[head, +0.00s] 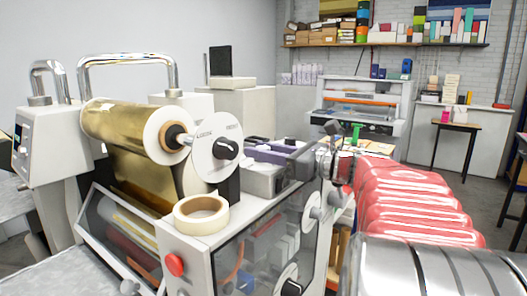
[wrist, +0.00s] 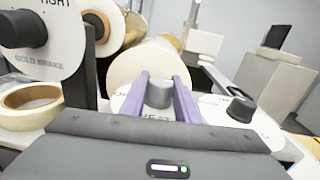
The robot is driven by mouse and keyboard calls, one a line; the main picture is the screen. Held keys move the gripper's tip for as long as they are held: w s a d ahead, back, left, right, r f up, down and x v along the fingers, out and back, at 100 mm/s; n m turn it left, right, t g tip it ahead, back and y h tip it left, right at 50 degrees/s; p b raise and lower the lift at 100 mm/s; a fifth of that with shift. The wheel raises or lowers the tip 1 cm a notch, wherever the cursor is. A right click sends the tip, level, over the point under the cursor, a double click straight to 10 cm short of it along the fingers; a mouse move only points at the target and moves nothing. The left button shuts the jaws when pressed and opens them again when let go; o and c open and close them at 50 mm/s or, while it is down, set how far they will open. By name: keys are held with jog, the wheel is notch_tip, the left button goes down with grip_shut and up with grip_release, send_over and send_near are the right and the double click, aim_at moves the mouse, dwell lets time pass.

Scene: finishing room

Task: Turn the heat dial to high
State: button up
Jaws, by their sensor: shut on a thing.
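The heat dial (wrist: 159,95) is a grey knob on a white plate in the wrist view, with part of the word HEAT showing below it. My gripper (wrist: 161,82) has one purple finger on each side of the knob and is shut on it. The fingers and gripper body cover parts of the plate, and I cannot tell the dial's setting. In the head view my gripper (head: 262,153) is over the machine's top, behind the gold brake dial (head: 225,148). The heat dial cannot be made out there.
Another black knob (wrist: 240,108) sits right of the heat dial in the wrist view. A red button (head: 174,264) is on the machine's front. Shelves and a press stand behind.

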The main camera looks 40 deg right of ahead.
jog(key=shift+r+m+h, duration=0.1)
jog(key=shift+m+h, duration=0.2)
jog(key=shift+h, duration=0.2)
jog(key=shift+m+t+h, duration=0.6)
jog(key=shift+m+h, duration=0.3)
jog(key=shift+h, duration=0.9)
jog(key=shift+m, duration=0.3)
jog(key=o, duration=1)
jog(key=shift+o, duration=0.2)
